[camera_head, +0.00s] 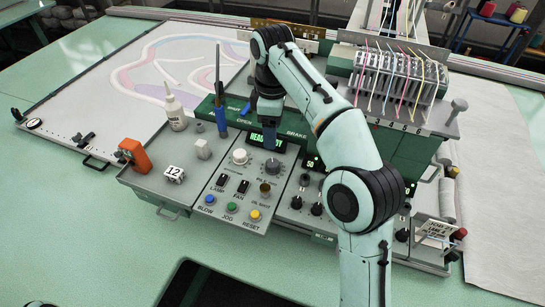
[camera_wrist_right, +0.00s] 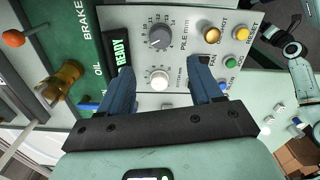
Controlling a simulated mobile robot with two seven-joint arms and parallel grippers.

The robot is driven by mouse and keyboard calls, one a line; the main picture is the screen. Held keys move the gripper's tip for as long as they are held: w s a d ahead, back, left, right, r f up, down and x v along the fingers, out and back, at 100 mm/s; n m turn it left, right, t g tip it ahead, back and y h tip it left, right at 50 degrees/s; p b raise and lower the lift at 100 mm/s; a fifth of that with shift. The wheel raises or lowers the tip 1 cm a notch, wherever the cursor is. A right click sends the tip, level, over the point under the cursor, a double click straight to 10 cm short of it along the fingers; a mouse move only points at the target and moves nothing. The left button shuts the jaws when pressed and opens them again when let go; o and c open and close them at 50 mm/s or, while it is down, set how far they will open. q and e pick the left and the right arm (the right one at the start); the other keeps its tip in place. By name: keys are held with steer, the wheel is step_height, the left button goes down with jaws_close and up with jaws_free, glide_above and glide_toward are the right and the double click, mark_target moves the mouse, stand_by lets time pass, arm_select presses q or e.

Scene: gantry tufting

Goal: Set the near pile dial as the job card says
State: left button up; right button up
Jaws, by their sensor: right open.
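The control panel has a dark pile dial marked "PILE mm" (camera_head: 270,167) below a lit READY display (camera_head: 268,142). In the right wrist view the dark dial (camera_wrist_right: 160,36) has a numbered scale. A white knob (camera_head: 239,156) sits beside it; it also shows in the right wrist view (camera_wrist_right: 159,79). My right gripper (camera_head: 269,130) is over the panel near the display. In the right wrist view its fingers (camera_wrist_right: 160,72) are apart, with the white knob between them and nothing gripped.
Switches and coloured buttons (camera_head: 231,207) line the panel front. A threaded needle bank (camera_head: 400,75) rises at the right back.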

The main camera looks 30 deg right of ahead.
mark_target(272, 162)
step_height(272, 162, down, 10)
steer(key=b, duration=0.3)
steer(key=shift+s+f+b, duration=0.1)
steer(key=shift+s+b, duration=0.05)
steer(key=shift+b, duration=0.2)
steer(key=shift+f, duration=0.55)
arm_select(q)
steer(key=s+f, duration=0.3)
steer(key=f, duration=0.2)
steer(key=shift+s+f, duration=0.3)
arm_select(e)
steer(key=c, duration=1.1)
